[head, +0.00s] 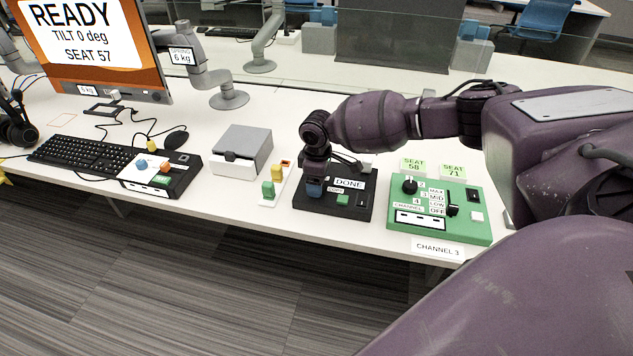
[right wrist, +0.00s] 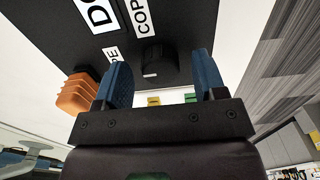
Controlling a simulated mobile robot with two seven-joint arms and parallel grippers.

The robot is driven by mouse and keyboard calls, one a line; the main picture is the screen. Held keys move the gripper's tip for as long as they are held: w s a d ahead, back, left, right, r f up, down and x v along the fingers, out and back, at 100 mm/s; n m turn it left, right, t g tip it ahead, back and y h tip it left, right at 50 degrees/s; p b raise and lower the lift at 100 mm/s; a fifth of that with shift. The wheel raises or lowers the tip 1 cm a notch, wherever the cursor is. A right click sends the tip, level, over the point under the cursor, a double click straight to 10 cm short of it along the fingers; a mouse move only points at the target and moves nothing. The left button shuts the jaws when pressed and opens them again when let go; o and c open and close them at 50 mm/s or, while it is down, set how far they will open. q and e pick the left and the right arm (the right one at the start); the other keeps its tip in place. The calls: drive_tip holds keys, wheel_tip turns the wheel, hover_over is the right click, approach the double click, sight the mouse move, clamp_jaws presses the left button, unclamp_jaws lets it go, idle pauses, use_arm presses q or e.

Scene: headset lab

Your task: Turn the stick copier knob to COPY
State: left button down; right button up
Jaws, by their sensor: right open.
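The stick copier (head: 364,206) is a black box on the desk. Its screen reads DONE, and it has a small green part near the front. My right gripper (head: 314,190) is over its left part and hides the knob in the head view. In the right wrist view, the black knob (right wrist: 153,64) sits on the dark panel near a COPY label (right wrist: 140,16) and a partly cut label ending in PE (right wrist: 112,55). A white mark shows on the knob's lower face. The blue fingertips of my right gripper (right wrist: 162,82) are apart, one either side of the knob in the picture; contact is unclear.
A green panel (head: 480,234) with a knob and slider stands right of the copier. A white tray (head: 268,203) with coloured blocks and a grey box (head: 243,150) stand left. A black keypad box (head: 182,183) and keyboard (head: 75,157) are farther left.

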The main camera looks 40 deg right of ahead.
drive_tip(key=shift+f, duration=0.15)
drive_tip(key=c, duration=0.9)
